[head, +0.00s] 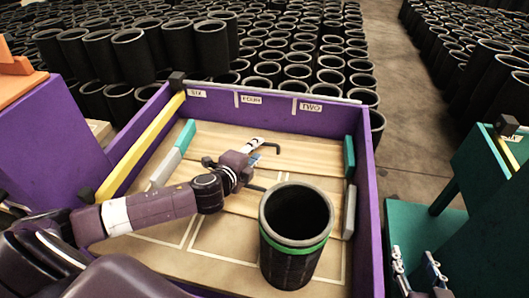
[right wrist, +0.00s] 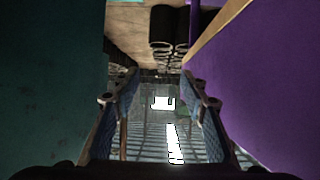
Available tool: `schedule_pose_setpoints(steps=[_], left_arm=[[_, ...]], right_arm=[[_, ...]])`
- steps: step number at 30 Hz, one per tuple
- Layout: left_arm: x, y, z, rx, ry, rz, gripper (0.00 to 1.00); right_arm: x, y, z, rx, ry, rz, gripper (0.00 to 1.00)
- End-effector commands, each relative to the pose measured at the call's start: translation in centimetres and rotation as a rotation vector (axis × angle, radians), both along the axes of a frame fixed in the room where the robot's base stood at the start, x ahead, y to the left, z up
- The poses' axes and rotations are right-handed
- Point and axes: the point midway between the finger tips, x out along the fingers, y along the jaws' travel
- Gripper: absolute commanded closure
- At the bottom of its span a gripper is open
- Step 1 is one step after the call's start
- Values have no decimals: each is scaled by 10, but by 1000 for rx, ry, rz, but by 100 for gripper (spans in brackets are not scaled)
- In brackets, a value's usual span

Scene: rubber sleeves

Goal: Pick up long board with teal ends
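The long wooden board (head: 310,158) lies across the purple-walled bin, with a teal end (head: 349,157) at the right and a paler teal end (head: 186,136) at the left. My left gripper (head: 268,168) is over the middle of the boards, its two dark fingers spread apart with nothing seen between them but wood. Whether they touch the board I cannot tell. My right gripper (head: 416,262) is low at the right, outside the bin, beside a teal structure. In the right wrist view its fingers (right wrist: 160,103) are apart and empty.
A second board with grey ends (head: 348,212) lies nearer in the bin. A black sleeve with a green band (head: 290,243) stands at the bin's front right. The purple wall (head: 366,180) separates my grippers. Many black sleeves (head: 300,65) stand behind.

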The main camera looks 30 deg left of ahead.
Motion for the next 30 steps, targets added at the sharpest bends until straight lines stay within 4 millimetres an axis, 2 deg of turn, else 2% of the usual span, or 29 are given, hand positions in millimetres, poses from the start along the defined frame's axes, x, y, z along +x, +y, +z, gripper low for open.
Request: schedule_pose_setpoints(steps=[3,9,13,20,29,30], left_arm=[[14,-2,-4,0,-4,0,69],[31,-2,-10,1,-1,1,69],[35,-1,-12,1,1,1,69],[35,-1,-12,1,1,0,69],[35,-1,-12,1,1,0,100],[35,-1,-12,1,1,0,100]], right_arm=[[12,6,19,25,-105,7,60],[23,13,50,59,-244,15,60],[25,14,60,69,-284,19,60],[26,15,62,70,-292,19,60],[26,15,62,70,-290,19,60],[26,15,62,70,-290,19,60]])
